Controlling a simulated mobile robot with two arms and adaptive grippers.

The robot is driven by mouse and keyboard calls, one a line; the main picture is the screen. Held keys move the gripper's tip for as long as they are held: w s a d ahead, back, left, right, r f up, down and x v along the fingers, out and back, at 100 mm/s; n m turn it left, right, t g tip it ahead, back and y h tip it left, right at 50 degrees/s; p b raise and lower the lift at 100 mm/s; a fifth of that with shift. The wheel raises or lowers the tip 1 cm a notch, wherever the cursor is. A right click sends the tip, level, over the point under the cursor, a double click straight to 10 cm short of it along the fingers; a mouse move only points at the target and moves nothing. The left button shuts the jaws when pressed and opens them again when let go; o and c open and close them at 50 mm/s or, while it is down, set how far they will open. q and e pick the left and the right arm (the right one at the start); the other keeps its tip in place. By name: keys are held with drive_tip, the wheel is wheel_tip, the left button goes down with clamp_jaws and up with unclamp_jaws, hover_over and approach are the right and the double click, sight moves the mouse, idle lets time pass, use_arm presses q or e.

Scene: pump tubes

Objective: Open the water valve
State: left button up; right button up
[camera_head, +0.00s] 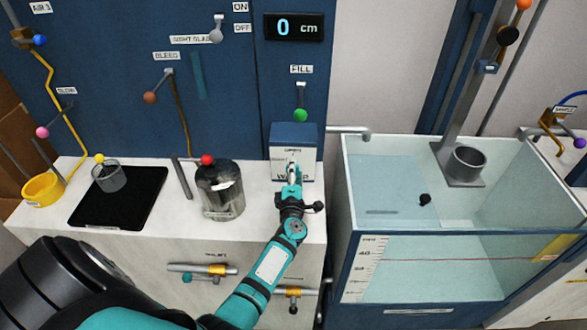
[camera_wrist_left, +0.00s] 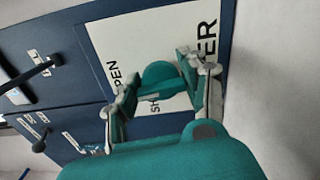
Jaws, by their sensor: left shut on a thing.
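The water valve panel (camera_head: 304,136) is a blue box with a white face, lettered OPEN at the top and WATER below. My left gripper (camera_head: 293,175) is in front of this face and covers its middle. In the left wrist view the two fingers (camera_wrist_left: 162,92) are closed in on a teal rounded piece (camera_wrist_left: 158,73), which appears to be the valve's handle. The white face (camera_wrist_left: 140,45) with OPEN, part of SHUT and part of WATER lies behind it. The handle's exact angle is hidden by the gripper. My right gripper is not in view.
A spout (camera_head: 348,132) sticks out right of the panel toward a clear tank (camera_head: 349,215). The green-knobbed FILL lever (camera_head: 300,115) hangs above the panel. The display (camera_head: 294,27) reads 0 cm.

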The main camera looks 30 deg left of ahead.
use_arm(q)
drive_tip(key=shift+d+m, duration=0.1)
drive_tip(key=shift+m, duration=0.6)
drive_tip(key=shift+f, duration=0.1)
drive_tip(key=o, duration=1.2)
drive_tip(key=v, duration=0.7)
drive_tip(key=shift+s+d, duration=0.1)
drive_tip(key=shift+s, duration=0.15)
